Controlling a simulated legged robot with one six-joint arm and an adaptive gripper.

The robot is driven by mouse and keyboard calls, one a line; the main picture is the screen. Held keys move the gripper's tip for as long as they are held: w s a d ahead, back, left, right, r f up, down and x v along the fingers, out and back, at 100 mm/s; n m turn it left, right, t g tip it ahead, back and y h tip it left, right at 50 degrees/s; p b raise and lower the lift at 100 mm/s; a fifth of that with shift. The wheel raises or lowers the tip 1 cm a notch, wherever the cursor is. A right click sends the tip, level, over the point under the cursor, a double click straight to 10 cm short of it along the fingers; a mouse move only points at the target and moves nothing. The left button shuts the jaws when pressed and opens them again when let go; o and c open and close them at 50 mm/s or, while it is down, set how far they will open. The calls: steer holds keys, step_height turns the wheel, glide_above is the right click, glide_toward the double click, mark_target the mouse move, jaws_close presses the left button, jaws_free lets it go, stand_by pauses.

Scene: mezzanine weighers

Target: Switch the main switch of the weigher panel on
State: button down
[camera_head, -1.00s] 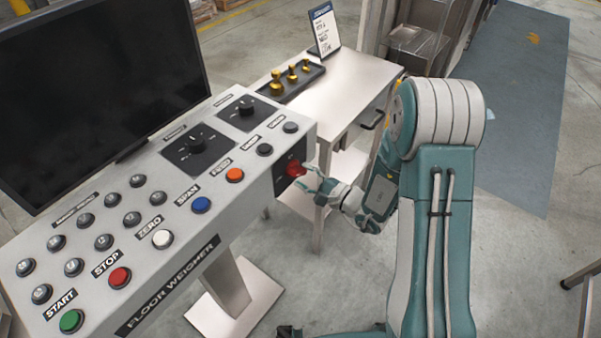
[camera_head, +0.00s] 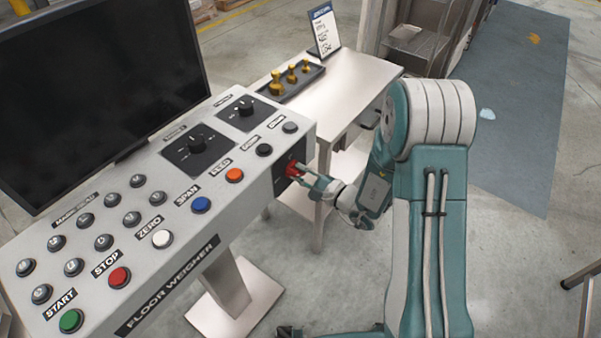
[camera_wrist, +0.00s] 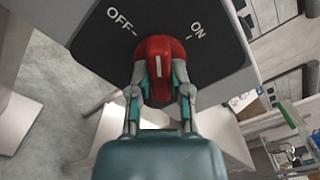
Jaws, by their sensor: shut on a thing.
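The weigher panel (camera_head: 225,260) stands at the left in the head view. Its main switch is a red rotary knob (camera_head: 293,168) on a dark plate on the panel's right end. In the wrist view the knob (camera_wrist: 158,52) sits below the labels OFF, at upper left, and ON, at upper right. Its white mark points up in the picture, between the two label ticks. My gripper (camera_head: 303,177) is at the knob. In the wrist view my gripper (camera_wrist: 160,82) has one finger on each side of the knob, shut on it. The fingers partly cover the knob's sides.
A side table (camera_head: 345,85) with a tray (camera_head: 313,82) of brass weights and an upright sign (camera_head: 324,31) stands behind the panel's right end. A dark monitor (camera_head: 95,85) rises above the panel. Buttons line its top.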

steer(key=shift+f, duration=0.1)
steer(key=m, duration=1)
steer(key=shift+m, duration=0.3)
stand_by(0.4)
steer(key=c, duration=0.6)
jaws_free()
steer(key=shift+o, duration=0.2)
steer(key=v, duration=1.2)
